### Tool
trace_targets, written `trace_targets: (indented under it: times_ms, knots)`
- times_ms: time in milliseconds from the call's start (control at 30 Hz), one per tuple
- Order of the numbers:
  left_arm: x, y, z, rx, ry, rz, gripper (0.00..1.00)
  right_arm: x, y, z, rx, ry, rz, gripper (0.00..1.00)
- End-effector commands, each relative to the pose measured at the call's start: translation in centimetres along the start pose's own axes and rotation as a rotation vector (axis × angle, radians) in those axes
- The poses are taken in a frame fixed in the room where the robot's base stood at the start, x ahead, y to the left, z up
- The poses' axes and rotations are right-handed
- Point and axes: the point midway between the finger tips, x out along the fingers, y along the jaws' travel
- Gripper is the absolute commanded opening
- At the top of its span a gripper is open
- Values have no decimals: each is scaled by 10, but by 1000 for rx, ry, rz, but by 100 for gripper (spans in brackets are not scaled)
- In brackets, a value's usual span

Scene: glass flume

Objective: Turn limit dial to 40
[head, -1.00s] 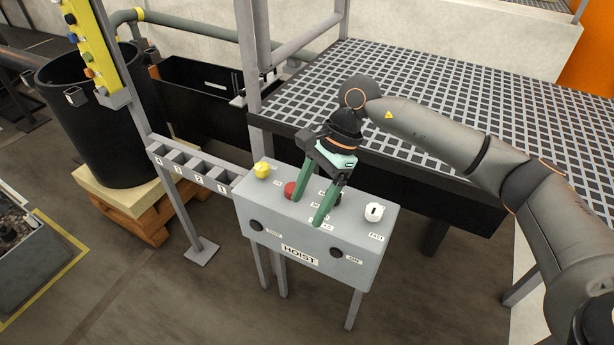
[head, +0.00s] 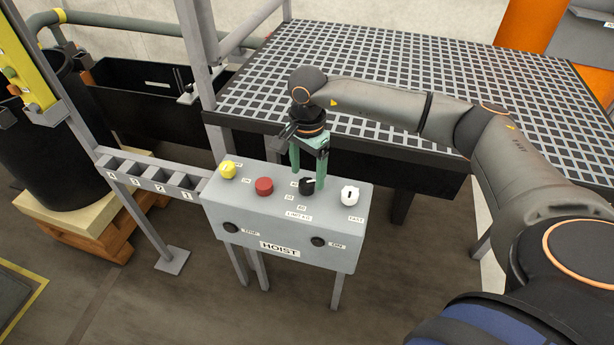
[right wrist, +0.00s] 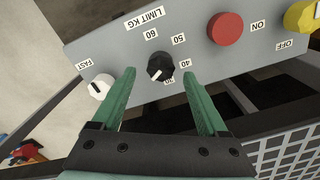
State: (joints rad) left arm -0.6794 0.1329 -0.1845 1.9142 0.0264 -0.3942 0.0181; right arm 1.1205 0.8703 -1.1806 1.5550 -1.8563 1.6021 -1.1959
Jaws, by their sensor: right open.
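The limit dial is a small black knob on the grey hoist box, seen in the head view (head: 307,187) and the right wrist view (right wrist: 160,66). Around it are the numbers 60, 50 and 40, with another partly hidden label at its lower side. In the wrist view its white mark lies on the lower-left side, away from the 40. My right gripper (head: 307,179) points down at the dial. In the wrist view its green fingers (right wrist: 160,74) are open, one on each side of the knob, with gaps visible. My left gripper is not in view.
The hoist box (head: 230,209) also carries a white FAST knob (head: 350,195) beside the dial, a red button (head: 264,186) and a yellow knob (head: 228,170). A black grated platform (head: 400,75) stands behind, and a numbered rack (head: 150,172) is at left.

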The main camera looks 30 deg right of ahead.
Motion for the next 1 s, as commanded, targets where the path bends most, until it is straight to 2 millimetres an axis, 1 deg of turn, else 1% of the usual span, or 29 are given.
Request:
trace_targets:
  times_ms: [33, 100, 200, 333, 533, 567, 1000]
  knots:
    - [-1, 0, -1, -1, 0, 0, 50, 8, 1, 0, 0, -1, 3, 76]
    - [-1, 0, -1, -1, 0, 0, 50, 16, 0, 1, 0, -2, 2, 76]
    - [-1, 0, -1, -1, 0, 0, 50, 23, 0, 0, 0, -1, 1, 76]
    - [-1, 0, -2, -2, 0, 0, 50, 26, 0, 0, 0, -1, -1, 76]
    - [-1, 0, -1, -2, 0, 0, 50, 27, 0, 0, 0, -1, -1, 76]
    - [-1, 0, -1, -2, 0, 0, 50, 27, 0, 0, 0, -1, -1, 74]
    - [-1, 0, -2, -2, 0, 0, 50, 26, 0, 0, 0, -2, -1, 25]
